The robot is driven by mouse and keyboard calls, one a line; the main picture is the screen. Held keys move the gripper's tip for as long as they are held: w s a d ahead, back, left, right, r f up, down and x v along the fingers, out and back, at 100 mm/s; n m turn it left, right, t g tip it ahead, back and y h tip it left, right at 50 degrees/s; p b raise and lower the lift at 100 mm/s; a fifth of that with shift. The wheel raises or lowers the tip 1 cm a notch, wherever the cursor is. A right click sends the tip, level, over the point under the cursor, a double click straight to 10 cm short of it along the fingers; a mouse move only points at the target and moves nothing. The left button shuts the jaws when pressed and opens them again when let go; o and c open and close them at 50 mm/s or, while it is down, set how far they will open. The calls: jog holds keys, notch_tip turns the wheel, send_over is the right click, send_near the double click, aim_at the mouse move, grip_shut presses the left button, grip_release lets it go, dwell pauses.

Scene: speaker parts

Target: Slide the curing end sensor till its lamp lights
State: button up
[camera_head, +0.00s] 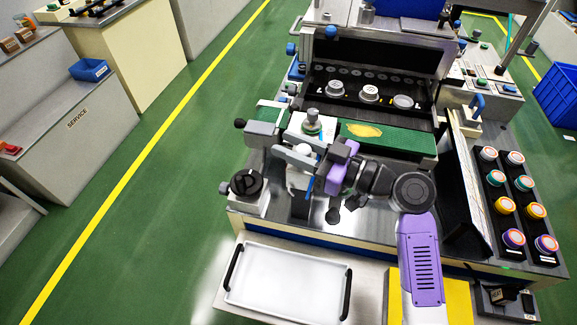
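My gripper (290,160) is at the end of my purple and black arm, beside the front of the green belt (400,139). Its grey parts reach left towards a small pale block, and whether its fingers touch or hold anything is too small to tell. The dark curing unit (325,58) stands behind the belt.
A yellow patch (363,130) lies on the belt. Several round speaker parts (370,92) sit in the dark unit. A black-dialled box (246,182) is left of my gripper. A white tray (288,278) lies in front. Coloured parts (505,205) fill a rack at right.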

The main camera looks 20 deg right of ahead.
grip_shut()
